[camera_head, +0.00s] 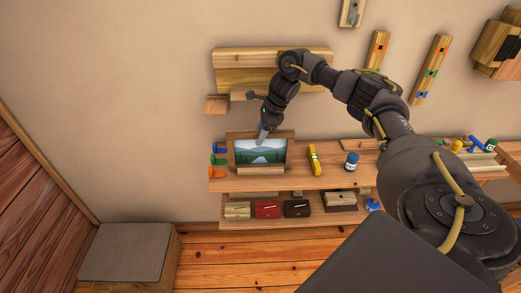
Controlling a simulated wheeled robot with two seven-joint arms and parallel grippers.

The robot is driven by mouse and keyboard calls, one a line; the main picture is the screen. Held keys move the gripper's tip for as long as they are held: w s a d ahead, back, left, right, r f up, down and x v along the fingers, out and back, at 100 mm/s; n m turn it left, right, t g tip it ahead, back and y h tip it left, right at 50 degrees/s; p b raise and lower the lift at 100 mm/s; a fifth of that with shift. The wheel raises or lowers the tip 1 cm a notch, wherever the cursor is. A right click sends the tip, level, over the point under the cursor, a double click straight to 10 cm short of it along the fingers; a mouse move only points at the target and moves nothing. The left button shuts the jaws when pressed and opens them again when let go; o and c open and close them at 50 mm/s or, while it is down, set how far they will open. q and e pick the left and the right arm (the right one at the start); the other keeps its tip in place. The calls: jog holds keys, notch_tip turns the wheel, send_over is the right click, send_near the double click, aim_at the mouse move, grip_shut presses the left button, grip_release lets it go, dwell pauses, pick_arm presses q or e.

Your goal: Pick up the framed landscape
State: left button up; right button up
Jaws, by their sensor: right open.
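The framed landscape (274,155) stands upright in a wooden frame on the upper board of the wall shelf (300,183), towards its left end. It shows hills, trees and water. My right gripper (258,118) reaches in from the right, open, at the top of the frame. One finger overlaps the upper middle of the picture; I cannot tell whether it touches. The other finger shows higher, against the wall. My left gripper is not in view.
A yellow item (314,159) and a blue can (351,161) stand right of the frame. Coloured hooks (218,160) are close on its left. Small boxes (267,210) sit on the lower board. A wooden wall ledge (235,78) is above. A grey-topped chest (125,252) stands lower left.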

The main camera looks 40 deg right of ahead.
jog(key=shift+f, duration=0.25)
dwell(0.5)
jog(key=shift+c, duration=0.4)
grip_shut()
